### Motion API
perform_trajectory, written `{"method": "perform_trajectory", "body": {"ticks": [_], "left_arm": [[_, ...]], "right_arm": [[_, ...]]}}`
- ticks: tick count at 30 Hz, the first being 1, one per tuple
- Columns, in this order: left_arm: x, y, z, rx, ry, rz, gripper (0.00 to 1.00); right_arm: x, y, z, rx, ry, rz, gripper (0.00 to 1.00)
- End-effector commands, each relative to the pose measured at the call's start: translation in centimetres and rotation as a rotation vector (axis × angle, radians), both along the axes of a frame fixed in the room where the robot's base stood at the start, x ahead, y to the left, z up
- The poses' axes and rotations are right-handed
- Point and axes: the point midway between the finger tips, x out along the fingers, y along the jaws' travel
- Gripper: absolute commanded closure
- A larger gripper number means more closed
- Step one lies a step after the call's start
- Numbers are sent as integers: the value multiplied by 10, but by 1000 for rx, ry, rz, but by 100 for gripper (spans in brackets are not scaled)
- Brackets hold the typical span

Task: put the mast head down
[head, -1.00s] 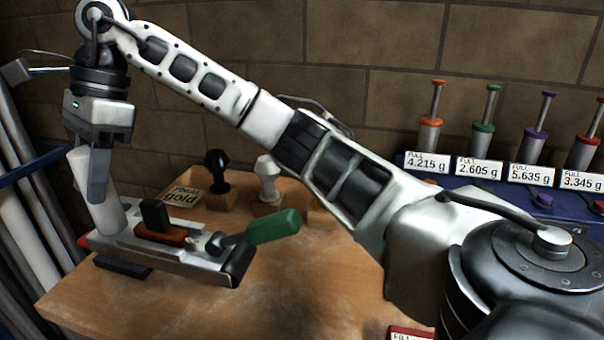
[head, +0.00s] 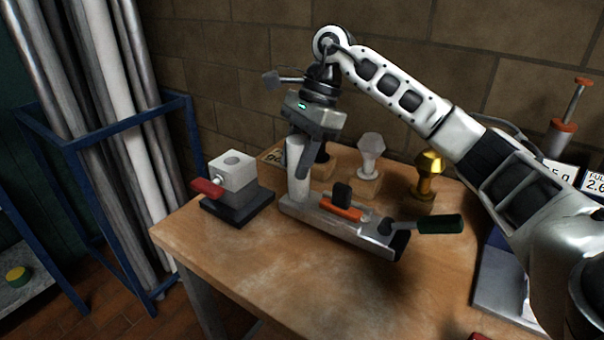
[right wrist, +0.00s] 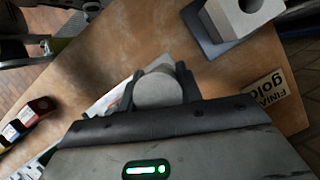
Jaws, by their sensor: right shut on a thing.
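The mast head (head: 320,217) appears to be the grey bar assembly with a pale upright cylinder (head: 298,182), an orange and black piece on top and a dark green handle (head: 440,223) at its right end. My right gripper (head: 312,158) is shut on the cylinder from above, and the bar lies low over the middle of the table. Whether its underside touches the wood cannot be told. In the right wrist view the gripper's fingers (right wrist: 160,92) flank the round cylinder top (right wrist: 158,88); its own body hides most of the bar. My left gripper is not in view.
A grey block with a round hole and red lever (head: 232,172) stands left of the bar on the wooden table (head: 200,240). A blue rack (head: 190,130) with metal tubes is at left. The table's front is clear.

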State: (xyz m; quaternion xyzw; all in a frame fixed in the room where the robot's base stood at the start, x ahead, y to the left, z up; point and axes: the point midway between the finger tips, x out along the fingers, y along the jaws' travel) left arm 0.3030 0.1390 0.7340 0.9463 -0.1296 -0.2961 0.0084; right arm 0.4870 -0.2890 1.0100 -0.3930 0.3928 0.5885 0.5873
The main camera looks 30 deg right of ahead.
Motion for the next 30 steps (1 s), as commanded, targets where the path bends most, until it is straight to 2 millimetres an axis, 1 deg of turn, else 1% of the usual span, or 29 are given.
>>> {"method": "perform_trajectory", "body": {"ticks": [2, 5, 9, 11, 22, 23, 24, 25, 30], "left_arm": [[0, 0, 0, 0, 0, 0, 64], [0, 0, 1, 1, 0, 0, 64], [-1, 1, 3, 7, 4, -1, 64], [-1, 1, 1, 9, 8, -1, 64], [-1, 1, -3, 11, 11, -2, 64], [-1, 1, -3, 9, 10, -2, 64], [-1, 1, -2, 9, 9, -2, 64], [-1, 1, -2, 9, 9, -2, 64], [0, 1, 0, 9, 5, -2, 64]], "right_arm": [[0, -3, -3, 1, -1, -3, 100], [-2, -13, -14, -1, 2, -5, 100], [-2, -10, -33, 1, 3, -1, 100], [-2, -10, -38, 1, 1, -2, 100], [-1, -10, -44, 1, -1, -1, 100], [-1, -10, -45, 1, 0, -1, 62], [-1, -10, -44, 1, 0, -1, 51], [-1, -10, -44, 1, 0, -1, 43], [-1, -10, -44, 1, 0, -1, 43]]}}
